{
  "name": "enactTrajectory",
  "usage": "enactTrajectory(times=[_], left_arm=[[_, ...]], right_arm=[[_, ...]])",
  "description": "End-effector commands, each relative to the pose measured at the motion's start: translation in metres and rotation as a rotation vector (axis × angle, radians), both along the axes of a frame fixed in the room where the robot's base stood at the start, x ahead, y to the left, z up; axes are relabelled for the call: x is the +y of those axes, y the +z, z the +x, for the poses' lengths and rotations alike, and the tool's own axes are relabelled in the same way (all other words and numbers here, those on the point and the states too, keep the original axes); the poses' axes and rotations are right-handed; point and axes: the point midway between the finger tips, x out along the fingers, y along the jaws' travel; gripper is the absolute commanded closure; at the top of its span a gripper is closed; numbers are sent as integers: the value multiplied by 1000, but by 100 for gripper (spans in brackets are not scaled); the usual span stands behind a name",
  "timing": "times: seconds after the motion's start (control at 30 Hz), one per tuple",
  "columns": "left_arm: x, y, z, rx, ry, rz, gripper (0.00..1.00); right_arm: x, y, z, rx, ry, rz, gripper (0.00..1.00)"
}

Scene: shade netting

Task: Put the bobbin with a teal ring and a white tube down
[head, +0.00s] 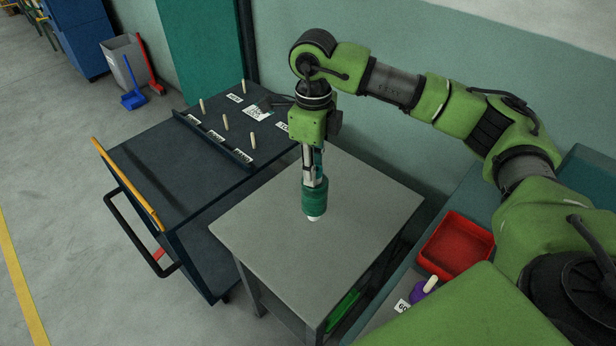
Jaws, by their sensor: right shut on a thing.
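The bobbin with a teal ring and a white tube (315,200) is upright in the head view, over the middle of the grey table (280,245). Its white tube end shows just below the teal part, at or very near the table top; I cannot tell if it touches. My right gripper (314,178) points straight down and is shut on the bobbin from above. The gripper hides the bobbin's upper part. My left gripper is not in view.
A dark cart (150,195) with several pegs and labels stands left of the table. A red bin (456,244) and a purple bobbin (420,292) with a pale tube are on the right bench. The grey table top is otherwise clear.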

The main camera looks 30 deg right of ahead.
Motion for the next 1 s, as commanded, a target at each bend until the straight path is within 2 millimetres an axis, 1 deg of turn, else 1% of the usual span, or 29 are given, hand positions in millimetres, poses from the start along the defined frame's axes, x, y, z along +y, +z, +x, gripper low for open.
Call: enactTrajectory(times=[0.03, 0.1, 0.37, 0.43, 0.57, 0.67, 0.83, 0.97, 1.0], left_arm=[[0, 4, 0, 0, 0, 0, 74], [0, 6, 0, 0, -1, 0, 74], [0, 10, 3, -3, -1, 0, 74], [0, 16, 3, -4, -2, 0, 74], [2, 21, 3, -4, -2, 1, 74], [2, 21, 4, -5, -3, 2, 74], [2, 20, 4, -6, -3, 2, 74], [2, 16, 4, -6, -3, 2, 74], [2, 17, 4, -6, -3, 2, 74]], right_arm=[[0, -6, 7, 3, -2, 2, 100], [-1, -16, 15, 1, 0, 1, 100], [-4, -36, 31, 1, -1, 1, 100], [-4, -46, 29, 3, 2, 0, 100], [-3, -62, 30, 1, 1, 2, 100], [-3, -65, 30, -2, 1, 2, 100], [-3, -66, 30, -2, 1, 2, 100], [-3, -70, 30, -2, 1, 2, 100], [-3, -69, 30, -2, 1, 1, 75]])
